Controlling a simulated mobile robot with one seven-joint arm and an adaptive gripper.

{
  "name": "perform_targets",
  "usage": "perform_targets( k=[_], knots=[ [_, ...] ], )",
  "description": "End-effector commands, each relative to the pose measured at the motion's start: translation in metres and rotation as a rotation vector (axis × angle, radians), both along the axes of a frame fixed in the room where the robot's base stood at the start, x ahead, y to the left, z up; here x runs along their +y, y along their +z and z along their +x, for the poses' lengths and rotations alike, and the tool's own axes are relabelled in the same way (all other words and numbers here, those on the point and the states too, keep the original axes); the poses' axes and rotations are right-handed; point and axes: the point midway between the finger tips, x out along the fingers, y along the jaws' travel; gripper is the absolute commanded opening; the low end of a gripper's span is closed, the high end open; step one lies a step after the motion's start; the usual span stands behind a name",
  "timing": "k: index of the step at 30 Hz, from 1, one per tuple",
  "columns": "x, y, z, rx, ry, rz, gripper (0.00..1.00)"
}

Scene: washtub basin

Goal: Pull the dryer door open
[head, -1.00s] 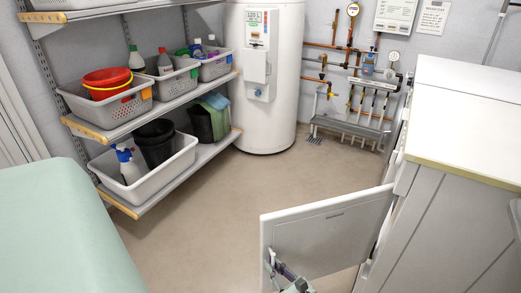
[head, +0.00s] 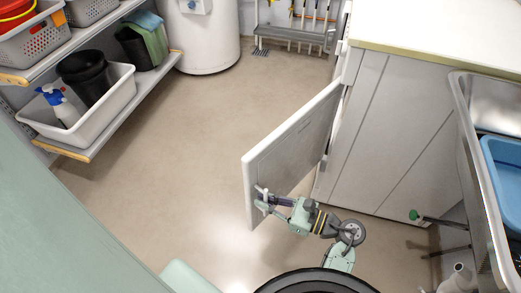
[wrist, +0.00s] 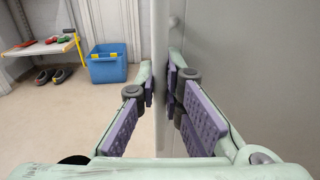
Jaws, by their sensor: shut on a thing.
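The dryer door (head: 290,150) is a white panel with a grey inner face. In the head view it stands swung out from the dryer's front (head: 365,130), wide open. My gripper (head: 263,200) is at the door's free edge, low on the panel, with my arm reaching from the bottom of the view. In the wrist view the door edge (wrist: 160,40) runs upright between the two fingers of my gripper (wrist: 161,88). The purple-padded fingers are closed on it, one on each side. The dryer's opening is hidden behind the door.
Shelves with baskets and a white tub (head: 100,105) stand at left, a white water heater (head: 208,35) behind. A steel basin (head: 480,140) with a blue tub (head: 505,165) is at right. The floor (head: 180,150) left of the door is clear. A blue crate (wrist: 107,65) shows in the wrist view.

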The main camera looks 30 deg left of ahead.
Motion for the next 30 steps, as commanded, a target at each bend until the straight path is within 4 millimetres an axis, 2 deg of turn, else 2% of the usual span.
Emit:
perform_targets(
  k=[11,12,16,26,30],
  knots=[
    [-0.001,0.0,0.0,-0.001,0.003,0.0,0.0],
    [-0.001,0.0,0.0,0.0,0.003,0.0,0.09],
    [-0.001,0.0,0.0,0.0,0.003,0.0,0.18],
    [-0.002,0.0,0.001,0.0,0.002,0.0,0.18],
    [-0.016,0.0,0.004,-0.001,-0.001,0.0,0.18]
  ],
)
